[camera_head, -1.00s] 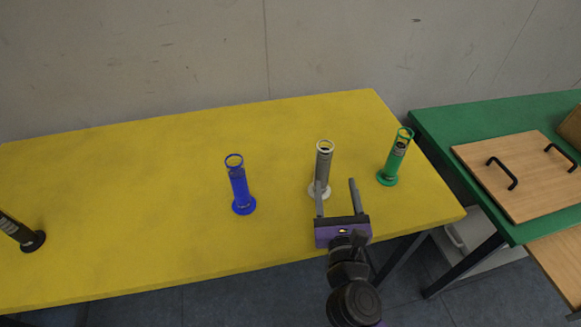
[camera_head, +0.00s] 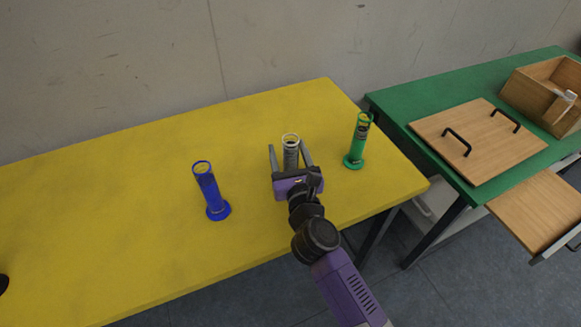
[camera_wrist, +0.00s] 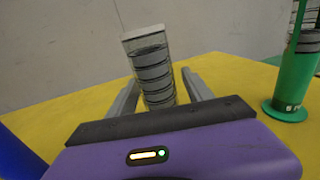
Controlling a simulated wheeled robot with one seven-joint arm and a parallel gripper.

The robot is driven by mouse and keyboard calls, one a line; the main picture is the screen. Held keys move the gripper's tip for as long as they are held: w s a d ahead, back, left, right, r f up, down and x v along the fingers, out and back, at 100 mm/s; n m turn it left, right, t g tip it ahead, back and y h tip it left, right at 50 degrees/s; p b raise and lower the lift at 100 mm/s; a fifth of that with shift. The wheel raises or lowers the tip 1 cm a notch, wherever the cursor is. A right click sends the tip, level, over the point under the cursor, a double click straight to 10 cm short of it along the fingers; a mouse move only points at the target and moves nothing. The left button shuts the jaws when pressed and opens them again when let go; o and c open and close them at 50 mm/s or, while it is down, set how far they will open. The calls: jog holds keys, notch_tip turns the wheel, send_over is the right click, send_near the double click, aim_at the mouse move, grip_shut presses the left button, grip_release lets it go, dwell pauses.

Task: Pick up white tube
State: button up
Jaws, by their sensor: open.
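The white tube (camera_head: 290,152) stands upright on the yellow table, with a pale rim and grey contents. It also shows in the wrist view (camera_wrist: 154,68), where its upper part rises between my fingers. My gripper (camera_head: 289,152) is open, one finger on each side of the tube. In the wrist view the fingers (camera_wrist: 160,92) stay apart from the tube, with a narrower gap on the left. The tube's base is hidden behind the purple gripper body.
A blue tube (camera_head: 210,190) stands to the left and a green tube (camera_head: 357,142) close to the right. The yellow table (camera_head: 110,210) is clear at left. A green table (camera_head: 440,90) at right holds a wooden board (camera_head: 478,150) with black handles and a wooden box (camera_head: 530,95).

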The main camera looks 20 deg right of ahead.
grip_shut()
jog(key=shift+r, duration=0.15)
dwell(0.4)
